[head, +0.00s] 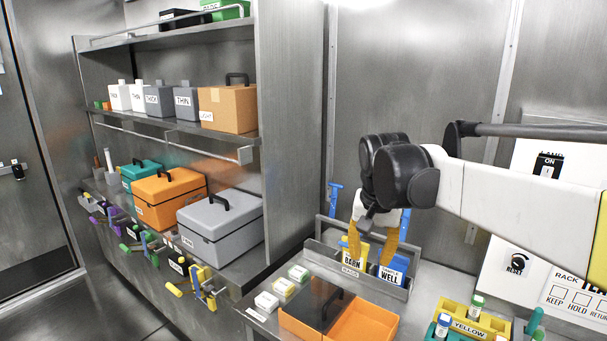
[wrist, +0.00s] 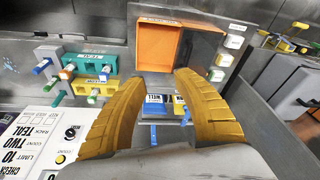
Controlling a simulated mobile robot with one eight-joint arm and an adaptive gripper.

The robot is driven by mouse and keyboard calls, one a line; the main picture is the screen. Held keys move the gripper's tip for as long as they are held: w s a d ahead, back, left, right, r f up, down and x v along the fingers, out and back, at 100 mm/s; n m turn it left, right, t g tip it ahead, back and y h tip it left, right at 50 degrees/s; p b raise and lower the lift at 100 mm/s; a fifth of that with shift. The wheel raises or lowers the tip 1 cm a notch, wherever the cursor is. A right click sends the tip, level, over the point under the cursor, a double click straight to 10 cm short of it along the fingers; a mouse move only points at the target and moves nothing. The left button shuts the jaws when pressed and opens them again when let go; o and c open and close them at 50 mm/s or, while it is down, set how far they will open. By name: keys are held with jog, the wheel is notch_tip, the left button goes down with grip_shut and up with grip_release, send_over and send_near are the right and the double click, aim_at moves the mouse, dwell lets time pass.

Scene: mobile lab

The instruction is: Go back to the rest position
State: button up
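My gripper (head: 371,258) hangs from my arm above the bench, with its two yellow fingers pointing down and spread apart. In the wrist view my gripper (wrist: 160,82) is open, with nothing held between the fingers. Behind or below the fingers stand a yellow box marked BARN (head: 352,262) and a blue box marked WELL (head: 397,266) in a grey metal rack (head: 330,259). The blue box also shows between the fingers in the wrist view (wrist: 155,107). I cannot tell whether a finger touches either box.
Shelves with cases (head: 168,197) are at the left.

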jog(key=s+d+f+n+t, duration=0.1)
jog(key=s+f, duration=0.3)
jog(key=s, duration=0.7)
jog(key=s+d+f+n+t, duration=0.2)
jog(key=s+d+f+t, duration=0.1)
jog(key=s, duration=0.8)
jog(key=shift+s+d+f+n+b, duration=0.2)
jog(key=shift+s+f+n+b, duration=0.15)
jog(key=shift+f, duration=0.4)
jog(key=shift+w+d, duration=0.1)
